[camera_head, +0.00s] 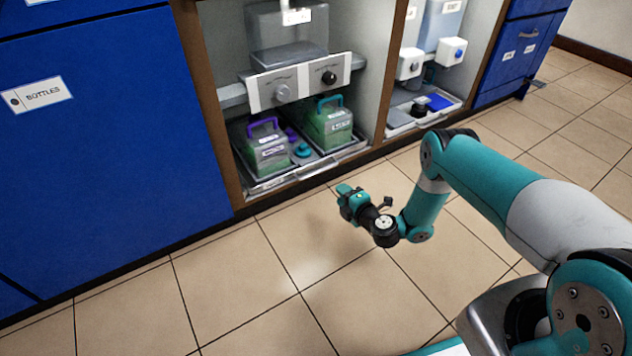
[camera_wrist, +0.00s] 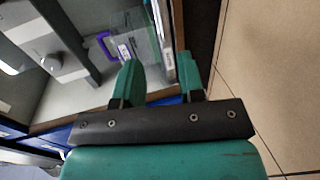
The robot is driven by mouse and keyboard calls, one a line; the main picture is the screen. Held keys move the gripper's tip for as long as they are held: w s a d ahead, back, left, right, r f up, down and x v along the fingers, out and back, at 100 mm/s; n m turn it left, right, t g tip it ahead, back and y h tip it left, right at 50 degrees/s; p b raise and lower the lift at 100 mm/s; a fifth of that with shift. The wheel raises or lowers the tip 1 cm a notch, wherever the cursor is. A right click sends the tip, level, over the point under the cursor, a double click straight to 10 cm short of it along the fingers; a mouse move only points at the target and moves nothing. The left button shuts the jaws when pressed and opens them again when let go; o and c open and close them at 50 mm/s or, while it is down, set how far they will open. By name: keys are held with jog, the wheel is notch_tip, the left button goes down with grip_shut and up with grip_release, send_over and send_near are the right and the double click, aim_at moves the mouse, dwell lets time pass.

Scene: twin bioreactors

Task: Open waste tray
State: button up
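The waste tray (camera_head: 262,185) is a low grey tray at the floor of the left cabinet bay, with a bar handle (camera_head: 318,168) along its front edge. It holds a green container with a purple handle (camera_head: 268,150) and one with a teal handle (camera_head: 332,125). My gripper (camera_head: 345,190) is in front of the tray, over the floor, apart from the handle. In the wrist view its two teal fingers (camera_wrist: 160,62) are spread with nothing visibly held. The purple-handled container (camera_wrist: 128,46) shows beyond them; the tray handle is not clear there.
A panel with two knobs (camera_head: 300,83) hangs above the containers. A second bay with its own tray (camera_head: 398,120) is at the right. Blue cabinets (camera_head: 100,150) stand at the left. The tiled floor (camera_head: 250,300) in front is clear.

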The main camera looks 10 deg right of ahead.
aim_at(316, 173)
jog(key=shift+b+x, duration=5.75)
jog(key=shift+x, duration=1.95)
jog(key=shift+a+r, duration=0.1)
grip_shut()
